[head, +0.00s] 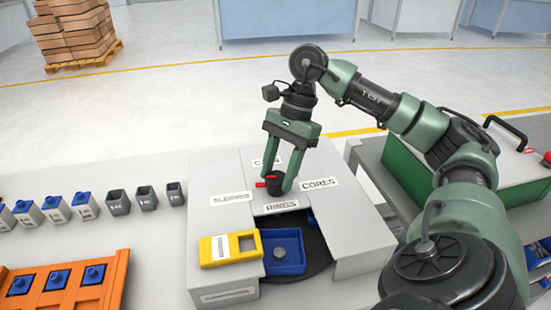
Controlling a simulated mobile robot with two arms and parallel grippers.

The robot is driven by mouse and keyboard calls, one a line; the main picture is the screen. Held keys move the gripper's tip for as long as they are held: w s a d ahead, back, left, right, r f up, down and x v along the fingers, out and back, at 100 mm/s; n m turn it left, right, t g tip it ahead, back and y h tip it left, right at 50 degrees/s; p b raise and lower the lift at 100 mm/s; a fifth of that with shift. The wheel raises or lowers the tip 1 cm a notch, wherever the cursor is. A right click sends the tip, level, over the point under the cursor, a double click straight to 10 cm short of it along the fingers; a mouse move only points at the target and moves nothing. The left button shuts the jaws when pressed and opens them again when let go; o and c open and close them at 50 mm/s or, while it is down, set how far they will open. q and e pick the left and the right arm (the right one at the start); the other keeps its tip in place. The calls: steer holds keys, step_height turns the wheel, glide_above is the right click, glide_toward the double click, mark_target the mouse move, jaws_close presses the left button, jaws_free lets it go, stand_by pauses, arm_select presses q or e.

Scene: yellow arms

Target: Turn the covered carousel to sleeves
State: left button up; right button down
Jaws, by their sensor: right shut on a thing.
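The covered carousel (340,235) is a light grey box with labels on top: CORES (318,184) at right, RINGS (281,205) at the front, a partly hidden label (264,162) at the back, and one at left (231,198) that seems to read SLEEVES. My right gripper (280,187) is shut on the dark knob (273,182) in the middle. The knob's red pointer (261,184) points left, towards the left label. The front opening shows a blue tray (287,267) with a round grey piece on a dark turntable (318,258). My left gripper is out of view.
A yellow block (230,248) with a window sits at the carousel's front left. Further left are grey cups (146,197), white-and-blue containers (54,208) and an orange rack (118,280) with blue pieces. A green-sided case (405,170) stands behind my right arm.

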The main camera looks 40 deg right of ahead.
steer(key=shift+w+r+n+g, duration=0.1)
steer(key=shift+n+g, duration=0.2)
steer(key=shift+n, duration=0.6)
steer(key=c, duration=0.7)
jaws_free()
steer(key=shift+c, duration=0.2)
steer(key=p+v, duration=0.2)
steer(key=v, duration=0.5)
steer(key=shift+r, duration=0.4)
steer(key=shift+d, duration=0.15)
